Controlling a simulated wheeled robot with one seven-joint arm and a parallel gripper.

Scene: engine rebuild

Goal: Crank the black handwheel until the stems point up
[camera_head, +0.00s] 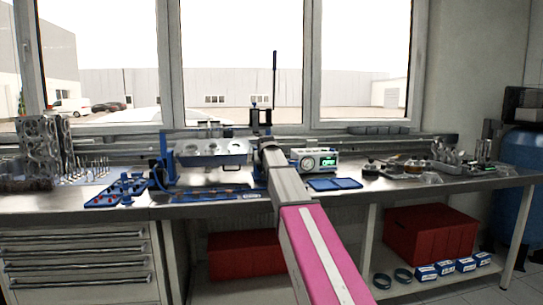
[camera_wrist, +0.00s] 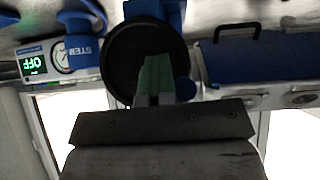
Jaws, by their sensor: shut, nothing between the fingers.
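The black handwheel (camera_wrist: 117,48) is a dark disc in the wrist view, on a blue mount (camera_wrist: 155,8). My gripper (camera_wrist: 157,65), with green fingers, is shut and empty in front of the disc's face. I cannot tell whether it touches. A round blue knob (camera_wrist: 185,89) shows beside the fingers. In the head view my arm hides the wheel and my fingers. A silver engine part (camera_head: 212,150) with a blue tray-like edge sits in a blue stand (camera_head: 166,165). Small upright pieces (camera_head: 209,129) show above it; I cannot tell whether they are the stems.
A gauge box (camera_head: 315,160) with a green display stands right of my arm; it reads OFF in the wrist view (camera_wrist: 37,66). Blue trays (camera_head: 335,184) and (camera_head: 122,190) lie on the bench. An engine block (camera_head: 38,145) stands far left. Loose parts clutter the right end.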

